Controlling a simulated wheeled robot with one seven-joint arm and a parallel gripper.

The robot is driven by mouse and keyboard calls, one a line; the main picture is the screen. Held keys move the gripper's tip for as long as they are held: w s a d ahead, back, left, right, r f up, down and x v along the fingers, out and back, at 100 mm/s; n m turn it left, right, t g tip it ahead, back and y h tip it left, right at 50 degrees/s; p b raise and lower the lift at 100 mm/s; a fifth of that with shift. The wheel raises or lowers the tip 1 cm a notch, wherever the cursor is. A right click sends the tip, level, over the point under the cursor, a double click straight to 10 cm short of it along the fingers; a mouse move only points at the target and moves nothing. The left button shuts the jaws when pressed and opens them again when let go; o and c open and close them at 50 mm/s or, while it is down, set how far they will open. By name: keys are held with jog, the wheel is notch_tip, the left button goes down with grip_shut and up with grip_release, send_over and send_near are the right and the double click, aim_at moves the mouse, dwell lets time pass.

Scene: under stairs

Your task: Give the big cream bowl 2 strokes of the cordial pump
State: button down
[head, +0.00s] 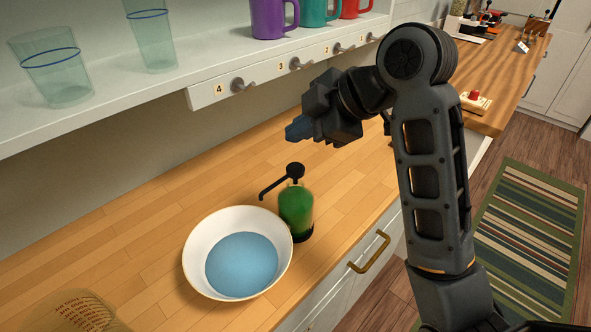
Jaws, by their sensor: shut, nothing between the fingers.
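The big cream bowl (200,222) stands on the wooden counter and has a blue area across its inside bottom; I cannot tell whether it is liquid or colouring. The cordial pump (296,210) is a green bottle with a black head, standing right beside the bowl on its right. Its black spout points left, toward and above the bowl's far rim. My gripper (297,131) is in the air above and beyond the pump head, pointing left. It is shut and holds nothing, apart from the pump.
A white shelf above the counter holds two clear glasses (52,68) and several mugs, with numbered hooks (238,85) along its front edge. A jar with lettering (85,313) stands at the lower left.

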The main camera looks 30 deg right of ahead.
aim_at(290, 165)
jog(key=shift+f+b, duration=0.9)
jog(key=shift+f, duration=1.15)
dwell(0.4)
jog(key=shift+f, duration=0.4)
jog(key=shift+f+b, duration=0.75)
jog(key=shift+f, duration=0.15)
dwell(0.9)
jog(key=shift+r, duration=0.1)
jog(key=shift+r+p, duration=1.2)
jog(key=shift+r+p, duration=1.75)
jog(key=shift+r, duration=0.75)
